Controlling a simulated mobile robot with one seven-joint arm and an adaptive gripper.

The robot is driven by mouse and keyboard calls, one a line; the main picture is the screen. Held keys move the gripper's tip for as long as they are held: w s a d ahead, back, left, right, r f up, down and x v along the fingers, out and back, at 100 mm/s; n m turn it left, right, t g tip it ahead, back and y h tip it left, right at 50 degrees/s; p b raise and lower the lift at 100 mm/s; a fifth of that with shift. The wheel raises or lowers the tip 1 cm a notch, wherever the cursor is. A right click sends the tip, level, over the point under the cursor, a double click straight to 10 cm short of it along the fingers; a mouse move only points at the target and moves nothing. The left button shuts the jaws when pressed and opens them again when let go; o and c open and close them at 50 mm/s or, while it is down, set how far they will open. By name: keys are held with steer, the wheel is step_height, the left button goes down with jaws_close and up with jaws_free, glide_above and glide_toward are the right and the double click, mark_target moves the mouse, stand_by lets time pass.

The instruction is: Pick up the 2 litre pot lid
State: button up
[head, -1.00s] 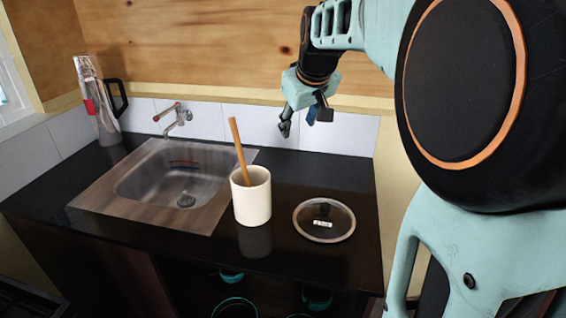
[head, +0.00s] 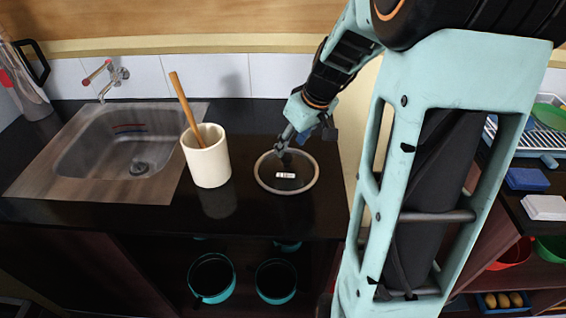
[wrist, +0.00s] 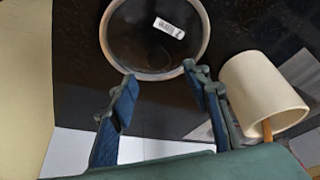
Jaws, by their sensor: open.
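The pot lid (head: 274,183), a round dark glass disc with a pale metal rim and a small white label, lies flat on the black counter. In the wrist view the lid (wrist: 139,43) is at the top, just beyond the fingertips. My gripper (head: 291,150) is over the lid's far part in the head view, and its fingers hide some of it. In the wrist view my gripper (wrist: 160,85) is open, with blue-padded fingers apart and nothing between them. The lid's dark knob is hard to make out now. I cannot tell whether the fingers touch the lid.
A cream crock (head: 207,160) with a wooden utensil (head: 183,102) stands left of the lid; the crock (wrist: 258,92) is close to the right finger in the wrist view. The sink (head: 105,150) lies farther left. Teal pots (head: 276,281) sit on the shelf below.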

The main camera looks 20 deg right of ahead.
mark_target(287, 156)
steer(key=shift+s+p+x, duration=0.1)
steer(key=shift+p+x, duration=0.05)
steer(key=shift+x, duration=1.5)
steer(key=shift+s+p+x, duration=0.15)
steer(key=shift+x, duration=1.5)
steer(key=shift+f, duration=0.1)
steer(key=shift+c, duration=0.3)
steer(key=shift+d, duration=0.1)
jaws_close()
